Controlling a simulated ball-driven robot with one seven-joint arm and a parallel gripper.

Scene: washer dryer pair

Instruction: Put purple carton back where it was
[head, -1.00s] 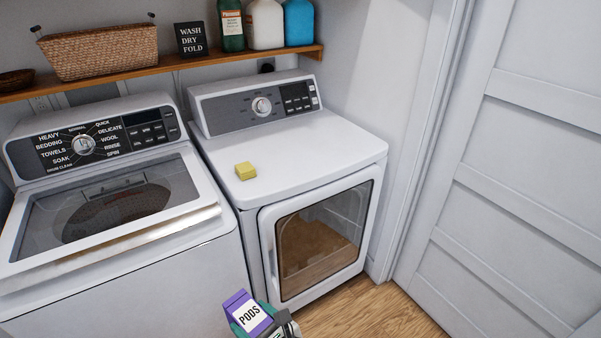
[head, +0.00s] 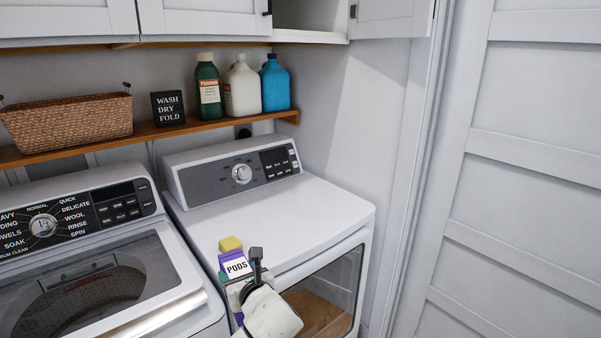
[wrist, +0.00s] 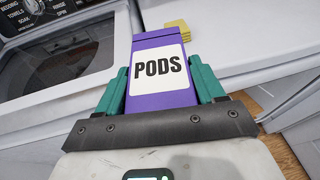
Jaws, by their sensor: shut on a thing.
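The purple carton (head: 237,266) has a white label reading PODS. My gripper (head: 246,288) is shut on it and holds it in front of the dryer (head: 330,206), at about the height of the dryer's top front edge. In the wrist view the carton (wrist: 160,93) stands between the two green fingers of my gripper (wrist: 160,87), one on each side. Its lower end is hidden by the gripper body.
A yellow block (head: 230,244) lies on the dryer top, just behind the carton in the head view. The shelf (head: 212,124) above holds a basket (head: 70,121), a sign and three bottles. An upper cabinet door (head: 390,18) stands open. The washer (head: 90,285) is at left.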

